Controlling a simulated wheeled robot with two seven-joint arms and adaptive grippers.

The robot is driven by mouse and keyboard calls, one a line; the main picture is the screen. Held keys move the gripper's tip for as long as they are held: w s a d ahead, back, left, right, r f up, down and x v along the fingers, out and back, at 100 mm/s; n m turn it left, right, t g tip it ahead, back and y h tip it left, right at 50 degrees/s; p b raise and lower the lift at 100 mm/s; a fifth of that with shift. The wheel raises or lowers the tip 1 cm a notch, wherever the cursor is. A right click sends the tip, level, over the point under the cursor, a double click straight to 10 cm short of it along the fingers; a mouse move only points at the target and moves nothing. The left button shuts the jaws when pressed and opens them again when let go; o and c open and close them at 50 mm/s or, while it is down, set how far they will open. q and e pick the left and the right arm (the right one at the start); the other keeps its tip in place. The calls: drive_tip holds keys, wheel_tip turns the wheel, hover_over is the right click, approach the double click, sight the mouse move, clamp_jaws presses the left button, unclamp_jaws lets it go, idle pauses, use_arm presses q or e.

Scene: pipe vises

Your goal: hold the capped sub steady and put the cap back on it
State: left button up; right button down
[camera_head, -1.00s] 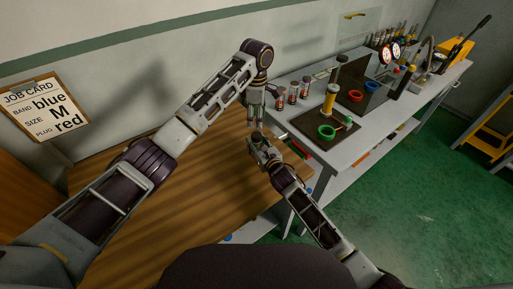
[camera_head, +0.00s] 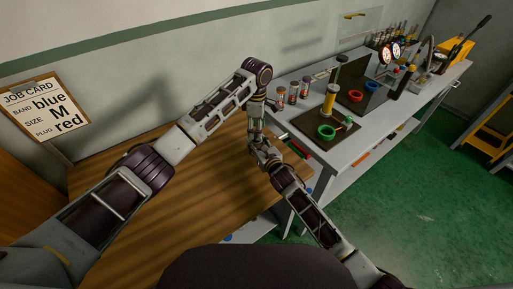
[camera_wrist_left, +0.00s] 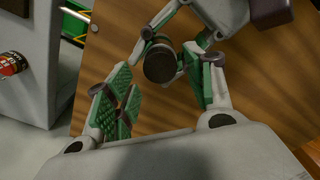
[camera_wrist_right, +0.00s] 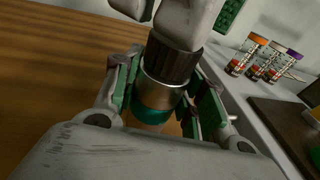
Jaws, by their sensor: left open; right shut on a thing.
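My right gripper (camera_wrist_right: 155,100) is shut on the capped sub (camera_wrist_right: 160,92), a silver cylinder with a teal band below. The dark ribbed cap (camera_wrist_right: 172,62) is at the sub's upper end; whether it is fully seated I cannot tell. In the left wrist view the cap's dark round top (camera_wrist_left: 159,66) faces the camera. My left gripper (camera_wrist_left: 155,88) is open, its green pads to either side of the cap, apart from it in that picture. In the head view the left gripper (camera_head: 256,128) is just above the right gripper (camera_head: 262,152); the arms hide the sub.
The wooden table (camera_head: 190,215) below is mostly clear. A job card (camera_head: 45,105) hangs on the wall.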

sight(256, 145)
use_arm(q)
drive_tip(key=shift+f, duration=1.35)
drive_tip(key=c, duration=1.1)
drive_tip(key=shift+o, duration=0.2)
drive_tip(key=shift+m, duration=1.6)
drive_tip(key=o, duration=1.1)
